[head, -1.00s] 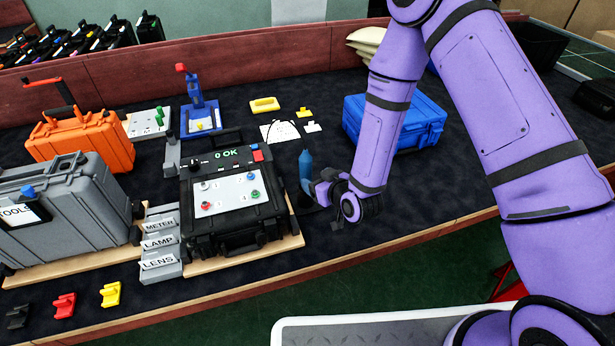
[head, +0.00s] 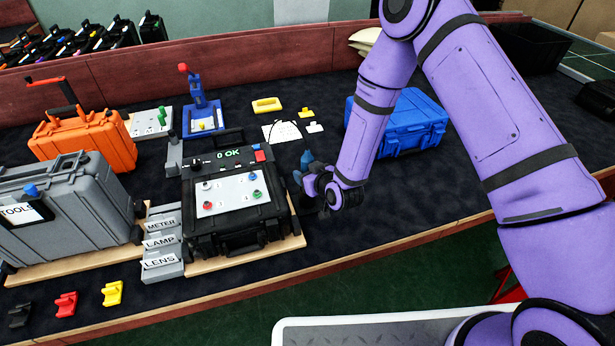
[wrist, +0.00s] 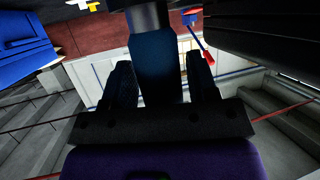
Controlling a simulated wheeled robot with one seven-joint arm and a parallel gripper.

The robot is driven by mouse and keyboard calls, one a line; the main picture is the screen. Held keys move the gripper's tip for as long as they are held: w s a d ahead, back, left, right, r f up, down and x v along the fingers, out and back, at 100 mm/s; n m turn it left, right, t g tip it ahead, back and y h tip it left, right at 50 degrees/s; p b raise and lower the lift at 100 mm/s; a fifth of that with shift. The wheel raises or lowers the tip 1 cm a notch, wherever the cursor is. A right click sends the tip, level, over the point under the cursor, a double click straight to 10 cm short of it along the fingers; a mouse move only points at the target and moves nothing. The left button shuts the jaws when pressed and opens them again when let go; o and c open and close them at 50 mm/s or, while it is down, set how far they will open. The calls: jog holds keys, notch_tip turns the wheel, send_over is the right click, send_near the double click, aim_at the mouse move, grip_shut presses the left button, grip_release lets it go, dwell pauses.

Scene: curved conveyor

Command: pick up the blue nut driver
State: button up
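The blue nut driver (head: 307,158) stands upright just right of the black test case, its lower part hidden by my gripper (head: 308,188) in the head view. In the wrist view the dark blue handle (wrist: 154,62) lies between the two fingers of my gripper (wrist: 162,78), with a grey metal part at the top edge. The fingers are apart, one on each side of the handle. A gap shows between the handle and the right finger; the left finger overlaps the handle's edge, so contact there cannot be told.
The black test case (head: 236,228) with a lit display sits close to the left of my gripper. A blue case (head: 405,125) stands behind and right of my forearm. Small yellow and white pieces lie further back. The dark bench top at front right is clear.

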jog(key=c, duration=0.8)
jog(key=shift+c, duration=0.2)
jog(key=shift+r, duration=0.1)
notch_tip(320, 180, up, 19)
dwell(0.9)
